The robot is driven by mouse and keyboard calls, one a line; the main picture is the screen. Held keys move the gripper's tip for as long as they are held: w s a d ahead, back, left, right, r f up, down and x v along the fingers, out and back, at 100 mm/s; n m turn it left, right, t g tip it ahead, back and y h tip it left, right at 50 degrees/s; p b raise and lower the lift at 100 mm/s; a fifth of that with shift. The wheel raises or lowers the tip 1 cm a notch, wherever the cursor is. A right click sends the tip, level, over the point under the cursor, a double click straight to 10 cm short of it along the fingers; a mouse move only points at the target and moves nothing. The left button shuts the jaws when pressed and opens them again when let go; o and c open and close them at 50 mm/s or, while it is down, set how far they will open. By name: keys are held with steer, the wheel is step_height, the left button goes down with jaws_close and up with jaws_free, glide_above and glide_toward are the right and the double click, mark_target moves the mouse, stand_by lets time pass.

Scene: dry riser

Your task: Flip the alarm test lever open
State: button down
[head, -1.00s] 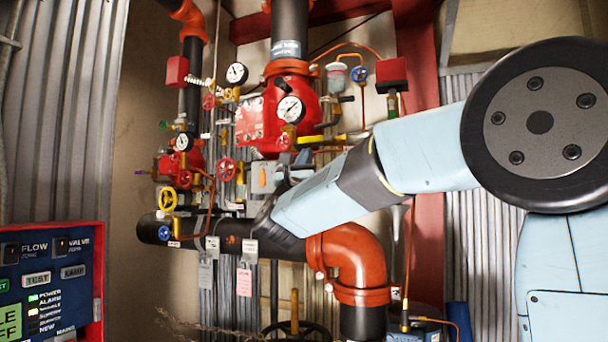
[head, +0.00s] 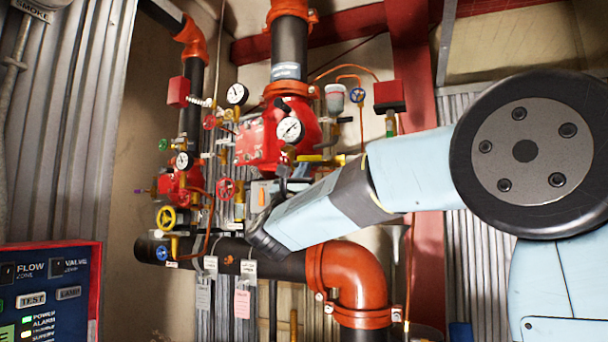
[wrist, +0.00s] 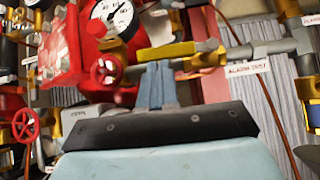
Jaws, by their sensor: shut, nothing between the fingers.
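The alarm test lever is a yellow handle (wrist: 168,52) lying nearly level along a small metal pipe in the wrist view. A white "ALARM TEST" tag (wrist: 247,68) hangs to its right. In the head view a yellow handle (head: 310,158) shows below the white gauge. My gripper (wrist: 156,68) is shut and empty, its blue-grey fingers pointing at the lever from just below it in the wrist picture. I cannot tell whether the fingertips touch it. In the head view my wrist hides most of the fingers.
A red valve body (head: 262,140), a pressure gauge (head: 290,130) and a red handwheel (wrist: 106,69) crowd the left of the lever. A thick black pipe with an orange elbow (head: 350,275) runs below. A blue alarm panel (head: 45,295) stands at lower left.

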steer(key=shift+s+r, duration=0.1)
steer(key=shift+r, duration=0.35)
steer(key=s+a+f, duration=0.3)
steer(key=s+f, duration=0.3)
steer(key=f, duration=0.6)
steer(key=s+d+f+n+g+y, duration=0.3)
steer(key=d+f+n+g+y, duration=0.35)
steer(key=n, duration=0.95)
steer(key=s+d+f+n+g+y, duration=0.3)
steer(key=d+f+n+y, duration=0.35)
steer(key=n, duration=0.95)
steer(key=s+d+f+n+g, duration=0.4)
steer(key=s+f, duration=0.3)
steer(key=s, duration=0.3)
steer(key=s+d+f+n+g, duration=0.5)
steer(key=s+f, duration=0.2)
steer(key=s, duration=0.2)
steer(key=shift+s+f+n+h, duration=0.2)
steer(key=shift+s+n+h, duration=0.2)
